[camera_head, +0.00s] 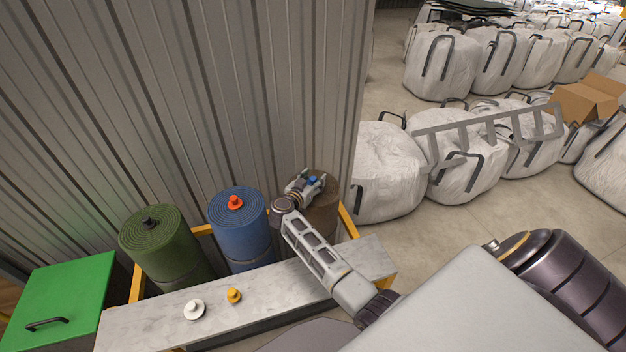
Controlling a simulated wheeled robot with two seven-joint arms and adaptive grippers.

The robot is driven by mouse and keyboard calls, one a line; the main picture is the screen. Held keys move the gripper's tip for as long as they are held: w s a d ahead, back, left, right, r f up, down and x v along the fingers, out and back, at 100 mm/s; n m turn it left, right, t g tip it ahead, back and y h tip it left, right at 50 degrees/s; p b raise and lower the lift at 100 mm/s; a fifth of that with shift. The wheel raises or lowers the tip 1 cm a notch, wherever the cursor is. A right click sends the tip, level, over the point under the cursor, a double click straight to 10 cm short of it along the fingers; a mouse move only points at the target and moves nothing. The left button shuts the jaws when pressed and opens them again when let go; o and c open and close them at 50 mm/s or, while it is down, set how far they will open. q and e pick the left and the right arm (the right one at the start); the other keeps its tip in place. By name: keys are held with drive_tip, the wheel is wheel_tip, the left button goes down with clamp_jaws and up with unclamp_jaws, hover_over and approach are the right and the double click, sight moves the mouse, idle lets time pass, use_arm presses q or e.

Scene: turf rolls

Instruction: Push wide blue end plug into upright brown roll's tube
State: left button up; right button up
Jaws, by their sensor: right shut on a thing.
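The brown roll (325,214) stands upright at the right end of the row of rolls, partly hidden by my right arm and gripper. My right gripper (312,182) is over the top of the brown roll and shut on the blue end plug (314,179). Only a small part of the blue plug shows between the fingers. The gripper hides the tube opening, so I cannot tell whether the plug is in the tube or above it. My left gripper is not in view.
A green roll (159,249) with a dark plug and a blue roll (240,232) with an orange-red plug (235,202) stand left. A corrugated wall (190,90) rises behind.

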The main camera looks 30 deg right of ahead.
drive_tip(key=shift+f, duration=0.2)
drive_tip(key=o, duration=1.1)
drive_tip(key=shift+s+a, duration=0.1)
drive_tip(key=shift+a, duration=0.05)
drive_tip(key=shift+v, duration=3.6)
drive_tip(key=shift+a+f, duration=0.1)
